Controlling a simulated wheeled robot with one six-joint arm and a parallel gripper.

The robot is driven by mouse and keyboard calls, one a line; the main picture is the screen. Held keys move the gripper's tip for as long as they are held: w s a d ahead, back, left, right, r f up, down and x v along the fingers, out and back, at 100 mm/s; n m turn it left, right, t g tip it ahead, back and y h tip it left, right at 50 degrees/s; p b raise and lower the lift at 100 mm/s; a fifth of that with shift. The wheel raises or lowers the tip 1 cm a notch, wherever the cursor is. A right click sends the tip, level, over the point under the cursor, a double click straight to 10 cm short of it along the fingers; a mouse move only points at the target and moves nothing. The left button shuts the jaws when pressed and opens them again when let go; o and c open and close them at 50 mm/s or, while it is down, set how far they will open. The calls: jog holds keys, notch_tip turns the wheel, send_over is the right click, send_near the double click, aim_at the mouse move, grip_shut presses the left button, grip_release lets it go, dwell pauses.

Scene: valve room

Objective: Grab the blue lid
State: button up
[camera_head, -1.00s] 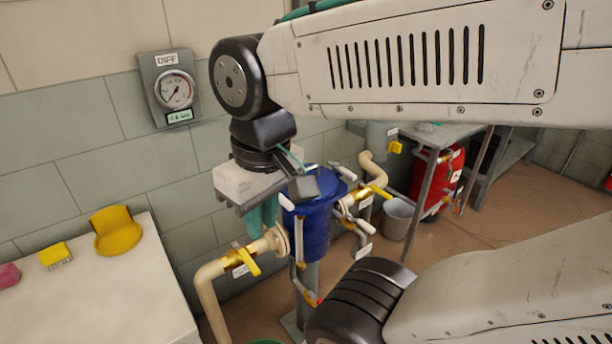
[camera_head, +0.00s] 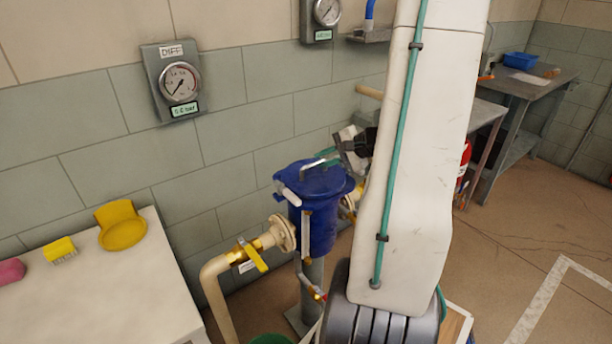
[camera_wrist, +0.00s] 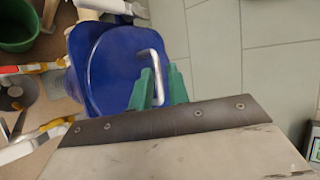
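The blue lid (camera_head: 322,180) sits on top of the blue filter housing (camera_head: 315,228), and its metal bar handle (camera_head: 318,162) stands up from it. In the wrist view the lid (camera_wrist: 108,68) fills the upper left, with the pale handle (camera_wrist: 146,53) at its right side. My gripper (camera_wrist: 160,86) has green fingers, one on each side of the handle's near end. I cannot tell whether they touch or grip it. In the head view the fingers point left at the handle, and my arm hides the gripper's body in part.
A pipe with a yellow valve handle (camera_head: 251,255) joins the housing at left. A white table (camera_head: 110,290) with a yellow scoop (camera_head: 121,227) stands at left. A gauge (camera_head: 175,83) hangs on the wall. A green bucket (camera_wrist: 18,24) stands on the floor.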

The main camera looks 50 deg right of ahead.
aim_at(315, 164)
jog(key=shift+s+d+f+m+h, duration=0.2)
jog(key=shift+s+d+f, duration=0.1)
jog(key=shift+d, duration=0.25)
jog(key=shift+s+d+f+m+h, duration=0.2)
jog(key=shift+d+f, duration=0.05)
jog(key=shift+d, duration=0.3)
jog(key=shift+d+f+t, duration=0.25)
jog(key=shift+d+t, duration=0.05)
jog(key=x, duration=0.7)
jog(key=shift+w, duration=0.25)
grip_shut()
